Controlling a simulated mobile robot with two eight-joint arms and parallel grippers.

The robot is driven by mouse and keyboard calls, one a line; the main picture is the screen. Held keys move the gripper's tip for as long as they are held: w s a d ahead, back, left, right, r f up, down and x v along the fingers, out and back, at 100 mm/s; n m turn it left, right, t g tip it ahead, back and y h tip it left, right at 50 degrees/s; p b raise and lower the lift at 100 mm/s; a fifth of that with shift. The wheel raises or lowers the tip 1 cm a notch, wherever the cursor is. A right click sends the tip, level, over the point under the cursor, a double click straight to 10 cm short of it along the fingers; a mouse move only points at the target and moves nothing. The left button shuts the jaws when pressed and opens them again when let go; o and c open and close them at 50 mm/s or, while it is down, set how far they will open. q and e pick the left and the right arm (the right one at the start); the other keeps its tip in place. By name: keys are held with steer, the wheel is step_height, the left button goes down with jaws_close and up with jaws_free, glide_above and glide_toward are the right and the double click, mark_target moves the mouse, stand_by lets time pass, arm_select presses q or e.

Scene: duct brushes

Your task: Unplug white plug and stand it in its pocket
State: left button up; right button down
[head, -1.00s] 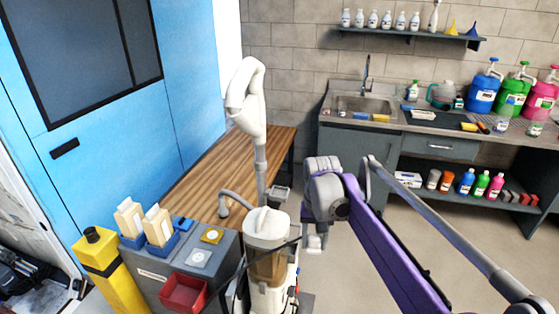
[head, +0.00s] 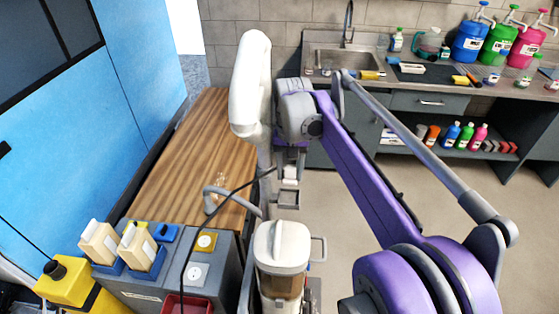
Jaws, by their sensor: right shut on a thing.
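My right gripper (head: 289,190), at the end of my purple arm, is shut on a small pale thing that I take to be the white plug. A black cord (head: 232,192) runs from beside it down left across the grey cabinet. The plug is too small and covered to make out clearly. The gripper hangs above and behind the white canister machine. On the cabinet top are a white socket plate (head: 196,274), a yellow socket plate (head: 205,242) and a blue pocket (head: 166,233). I cannot tell which pocket is the plug's. My left gripper does not show.
The white canister machine (head: 282,246) and a tall white curved tube (head: 249,85) stand near my arm. Two cream blocks (head: 99,243) sit in blue holders beside a yellow post (head: 72,287). A red bin (head: 171,304) is at the front. The wooden bench (head: 190,150) is mostly clear.

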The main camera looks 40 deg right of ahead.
mark_target(289, 200)
steer(key=shift+s+a+f, duration=0.15)
steer(key=shift+s+f, duration=0.1)
steer(key=shift+f, duration=0.25)
steer(key=shift+f+b, duration=1.25)
steer(key=shift+f, duration=0.35)
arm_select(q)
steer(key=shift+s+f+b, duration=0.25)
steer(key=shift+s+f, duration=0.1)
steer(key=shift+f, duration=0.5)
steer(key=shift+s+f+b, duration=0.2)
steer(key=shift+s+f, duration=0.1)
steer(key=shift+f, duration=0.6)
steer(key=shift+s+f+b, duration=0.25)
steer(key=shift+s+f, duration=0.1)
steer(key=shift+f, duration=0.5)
arm_select(e)
steer(key=shift+f, duration=1.3)
